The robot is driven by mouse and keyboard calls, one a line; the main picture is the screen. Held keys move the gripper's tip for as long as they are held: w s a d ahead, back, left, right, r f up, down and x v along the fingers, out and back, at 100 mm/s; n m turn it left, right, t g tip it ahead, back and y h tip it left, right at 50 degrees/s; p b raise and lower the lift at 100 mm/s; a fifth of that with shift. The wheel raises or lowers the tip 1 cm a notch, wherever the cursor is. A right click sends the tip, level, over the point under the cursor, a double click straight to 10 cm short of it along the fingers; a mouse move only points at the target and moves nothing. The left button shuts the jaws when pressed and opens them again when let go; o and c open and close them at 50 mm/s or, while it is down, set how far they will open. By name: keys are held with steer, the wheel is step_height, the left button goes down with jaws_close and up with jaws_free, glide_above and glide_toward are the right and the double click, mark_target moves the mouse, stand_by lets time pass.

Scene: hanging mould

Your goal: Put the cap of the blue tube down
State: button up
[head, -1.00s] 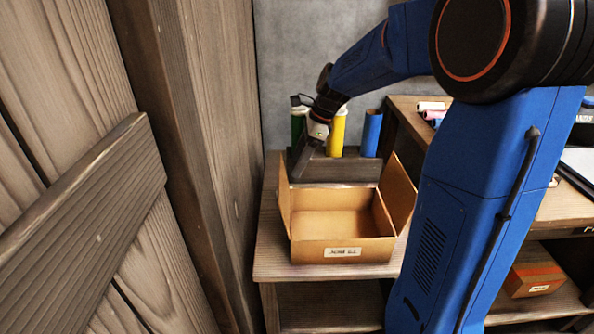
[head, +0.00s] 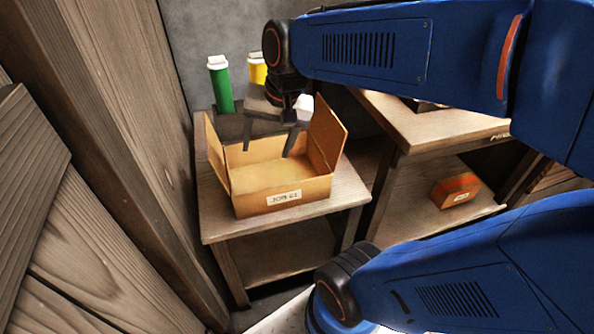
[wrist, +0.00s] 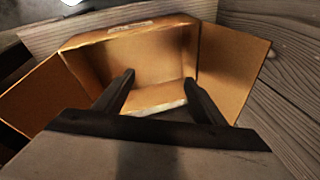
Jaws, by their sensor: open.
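My gripper (head: 268,148) is open over the back part of the cardboard box (head: 285,197), fingers pointing down. In the wrist view, my gripper (wrist: 160,78) has its two fingers spread with nothing visible between them. The box (wrist: 88,55) shows below with its flaps raised, and I make out no cap inside. The blue tube is hidden behind my arm. A small white thing (head: 304,103) shows just right of my gripper in the head view; I cannot tell whether it is the cap.
A green tube (head: 220,85) with a white cap and a partly hidden yellow tube (head: 258,72) stand behind the box. The box sits on a wooden table (head: 348,192). A wooden wall lies close on the left.

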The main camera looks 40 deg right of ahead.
steer(key=s+d+f+n+t+h, duration=0.1)
steer(key=s+f+n, duration=0.1)
steer(key=s+n, duration=0.5)
steer(key=shift+s+d+f, duration=0.3)
steer(key=shift+s+d, duration=0.1)
steer(key=shift+s, duration=0.75)
